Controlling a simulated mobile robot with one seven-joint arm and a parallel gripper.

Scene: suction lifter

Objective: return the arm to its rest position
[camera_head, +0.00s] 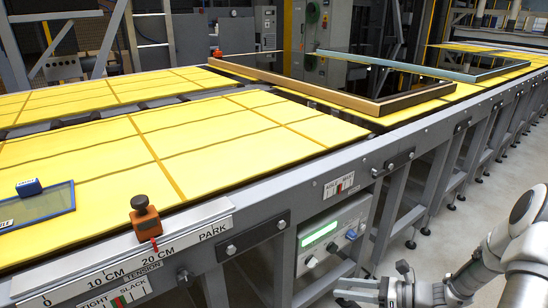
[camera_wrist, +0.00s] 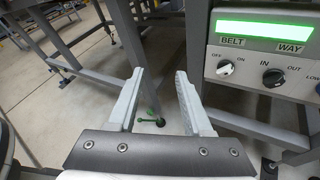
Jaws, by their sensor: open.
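My gripper (camera_head: 370,290) is at the lower right in the head view, low beside the front of the conveyor frame, to the right of and below the control box. In the wrist view my gripper (camera_wrist: 160,100) shows two pale fingers apart with nothing between them; floor and a frame leg show past them. My arm reaches in from the right edge of the head view. The control box (camera_head: 332,237) has a lit green display and knobs; it also shows in the wrist view (camera_wrist: 262,45), to the right of the fingers, apart from them.
The yellow-topped conveyor table (camera_head: 200,135) fills the left and middle. An orange slider (camera_head: 145,218) stands on the ruler rail (camera_head: 130,262) near the 20 cm mark. A blue-edged panel (camera_head: 40,207) lies at left. Wooden-framed dark glass (camera_head: 330,92) lies farther back.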

